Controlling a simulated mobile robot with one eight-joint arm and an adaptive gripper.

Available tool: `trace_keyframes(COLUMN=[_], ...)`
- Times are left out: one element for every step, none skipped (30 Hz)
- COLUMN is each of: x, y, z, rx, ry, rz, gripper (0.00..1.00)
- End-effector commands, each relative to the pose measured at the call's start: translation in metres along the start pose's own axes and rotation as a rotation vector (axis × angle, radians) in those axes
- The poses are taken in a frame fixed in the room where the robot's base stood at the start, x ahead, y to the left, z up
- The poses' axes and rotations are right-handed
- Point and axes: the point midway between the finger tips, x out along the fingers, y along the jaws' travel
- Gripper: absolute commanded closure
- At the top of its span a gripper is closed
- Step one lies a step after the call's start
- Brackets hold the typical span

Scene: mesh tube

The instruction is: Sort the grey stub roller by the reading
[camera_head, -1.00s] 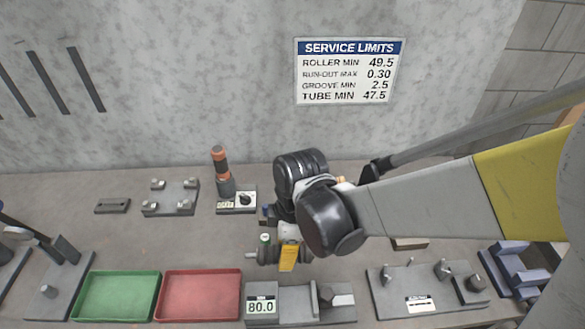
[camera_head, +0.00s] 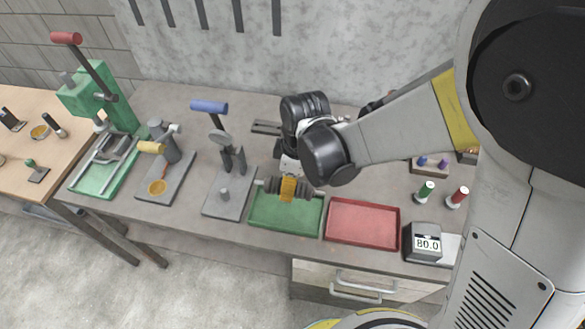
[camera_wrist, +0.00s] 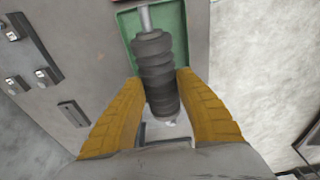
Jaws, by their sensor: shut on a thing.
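The grey stub roller (camera_wrist: 155,68), a dark ribbed cylinder with a light metal shaft end, is held between the yellow fingers of my gripper (camera_wrist: 161,108) in the wrist view. In the head view my gripper (camera_head: 288,188) holds the roller (camera_head: 272,185) lengthwise over the green tray (camera_head: 262,227). The wrist view also shows the green tray (camera_wrist: 127,28) behind the roller. I cannot tell whether the roller touches the tray. The red tray (camera_head: 362,242) stands just to the right and looks empty. The gauge display (camera_head: 427,243) reads 80.0.
A fixture with a blue-handled lever (camera_head: 209,107) stands left of the green tray. A green press (camera_head: 95,100) stands further left. Green and red capped pieces (camera_head: 458,197) stand right of the trays. The bench's front edge runs just before the trays.

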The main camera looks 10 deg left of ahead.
Motion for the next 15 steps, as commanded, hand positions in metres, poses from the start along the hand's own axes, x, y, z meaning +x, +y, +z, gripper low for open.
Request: trace_keyframes(x=[0.0, 0.001, 0.001, 0.002, 0.003, 0.004, 0.005, 0.007, 0.009, 0.011, 0.013, 0.017, 0.019, 0.022, 0.026], y=[0.001, 0.001, 0.001, 0.001, 0.001, 0.001, 0.001, 0.001, 0.001, 0.001, 0.001, 0.001, 0.001, 0.001, 0.001], z=[0.0, -0.001, -0.001, -0.001, -0.001, -0.001, -0.001, -0.001, 0.0, 0.0, 0.0, 0.001, 0.001, 0.001, 0.002], rx=[0.002, 0.003, 0.004, 0.004, 0.004, 0.004, 0.004, 0.004, 0.004, 0.004, 0.004, 0.004, 0.004, 0.004, 0.004], ry=[0.0, 0.0, 0.0, 0.0, 0.0, 0.0, 0.0, 0.0, 0.0, 0.0, 0.0, 0.0, 0.0, 0.0, 0.0], rz=[0.0, 0.0, 0.001, 0.001, 0.001, 0.001, 0.001, 0.0, 0.0, 0.0, 0.0, 0.0, 0.0, 0.0, 0.0], gripper=[1.0, 1.0, 1.0, 1.0, 1.0, 1.0, 1.0, 1.0, 1.0, 1.0, 1.0, 1.0, 1.0, 1.0, 1.0])
